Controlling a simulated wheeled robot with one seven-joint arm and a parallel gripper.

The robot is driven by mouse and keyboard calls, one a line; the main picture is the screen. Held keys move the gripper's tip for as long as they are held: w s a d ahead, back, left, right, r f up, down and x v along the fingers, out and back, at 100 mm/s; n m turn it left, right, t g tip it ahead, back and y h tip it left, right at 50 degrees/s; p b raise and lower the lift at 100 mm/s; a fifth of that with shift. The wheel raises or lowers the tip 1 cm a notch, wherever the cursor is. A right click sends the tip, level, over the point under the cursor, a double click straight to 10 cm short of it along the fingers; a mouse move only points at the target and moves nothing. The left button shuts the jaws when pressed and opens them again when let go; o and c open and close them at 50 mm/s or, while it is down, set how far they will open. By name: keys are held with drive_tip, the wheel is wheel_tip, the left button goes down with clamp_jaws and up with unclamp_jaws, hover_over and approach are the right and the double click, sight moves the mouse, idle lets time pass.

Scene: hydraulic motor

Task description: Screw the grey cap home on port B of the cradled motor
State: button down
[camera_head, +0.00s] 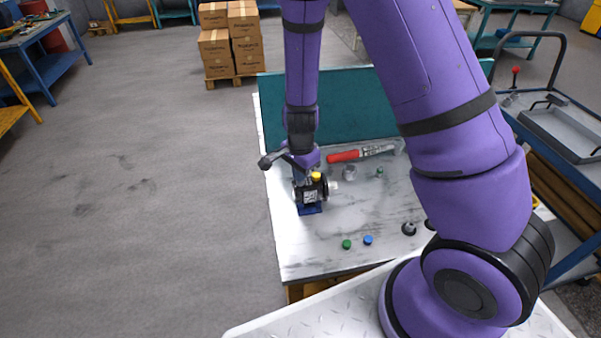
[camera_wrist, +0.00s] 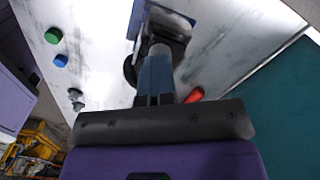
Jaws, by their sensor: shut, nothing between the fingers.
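The dark motor (camera_head: 309,192) sits in a blue cradle (camera_head: 310,209) near the left edge of the marble-topped table. A yellow cap (camera_head: 316,176) shows on its top and a pale grey round part (camera_head: 333,187) on its right side; I cannot tell whether that is the grey cap or which port is B. My gripper (camera_head: 299,181) points down at the motor's upper left. In the wrist view my narrow fingers (camera_wrist: 159,62) are shut, with the motor (camera_wrist: 168,28) just beyond them. A grey round shape shows by the fingertips; contact is unclear. The fingers hide part of the motor.
A green cap (camera_head: 346,244) and a blue cap (camera_head: 368,240) lie towards the front, with a dark fitting (camera_head: 409,229) to their right. A red marker (camera_head: 345,156) lies behind, near a teal back panel (camera_head: 350,105). The table's front left is clear.

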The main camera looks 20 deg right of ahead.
drive_tip(key=m, duration=0.3)
drive_tip(key=shift+m, duration=0.4)
drive_tip(key=m, duration=0.4)
drive_tip(key=shift+f+m, duration=0.1)
drive_tip(key=shift+m, duration=0.2)
drive_tip(key=c, duration=1.2)
unclamp_jaws()
